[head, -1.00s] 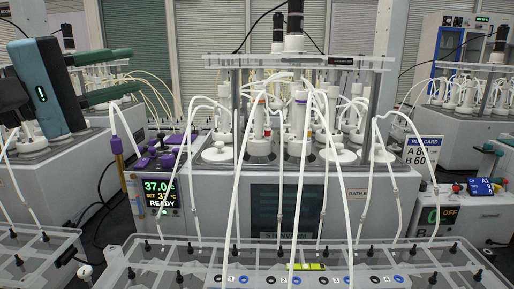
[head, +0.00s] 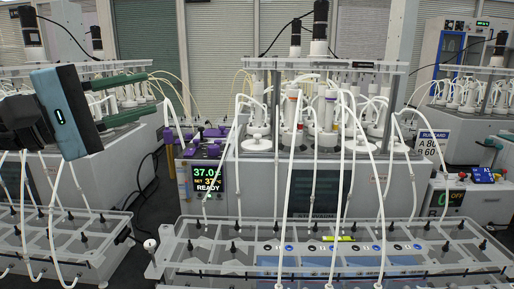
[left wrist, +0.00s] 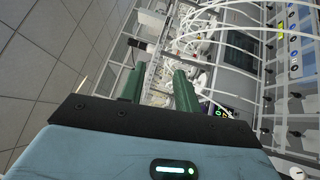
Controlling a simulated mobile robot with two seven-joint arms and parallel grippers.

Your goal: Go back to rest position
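My left gripper (head: 152,92) is at the upper left of the head view, with its blue-grey body and two green fingers pointing right. The fingers are apart and nothing is between them. In the left wrist view the same two green fingers (left wrist: 160,85) are apart and empty, with tubing and equipment beyond them. In the head view the gripper is in front of the left-hand reactor unit and left of the middle one.
The middle reactor unit (head: 270,185) carries glassware and white tubes. A heater display (head: 208,179) reads about 37. Clear racks with black fittings stand in front (head: 200,233) and at left (head: 75,232). Dark floor shows in the gap between units (head: 143,190).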

